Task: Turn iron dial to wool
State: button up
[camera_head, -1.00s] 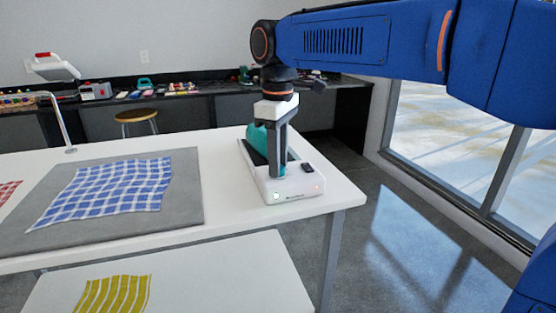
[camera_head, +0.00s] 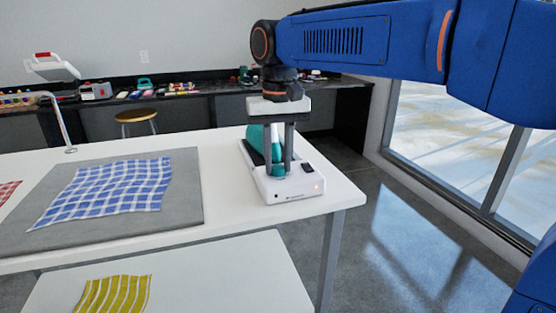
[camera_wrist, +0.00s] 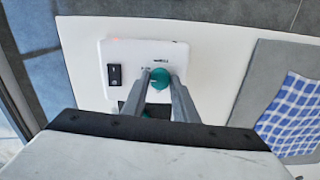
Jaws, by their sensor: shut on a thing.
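The white iron station (camera_head: 297,186) stands near the right end of the white table, with a teal iron (camera_head: 254,137) at its back, partly behind my gripper. The round teal dial (camera_wrist: 160,77) is on the station's top, with small print beside it too fine to read surely. My gripper (camera_head: 279,169) points straight down, its two fingers on either side of the dial and shut on it. The dial shows between the fingertips in the head view too (camera_head: 278,171). Its pointer mark cannot be made out.
A black switch (camera_head: 308,168) and a small red light sit on the station's right side. A grey mat (camera_head: 186,215) with a blue checked cloth (camera_head: 120,187) lies to the left. A yellow striped cloth (camera_head: 112,294) lies on a lower front surface. The table's right edge is close by.

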aim_at(278, 166)
jog(key=m, duration=0.4)
jog(key=shift+m, duration=0.3)
dwell(0.3)
jog(key=o, duration=1.1)
jog(key=shift+c, duration=0.2)
jog(key=shift+r, duration=0.1)
notch_tip(278, 166, up, 17)
jog(key=shift+r, duration=0.1)
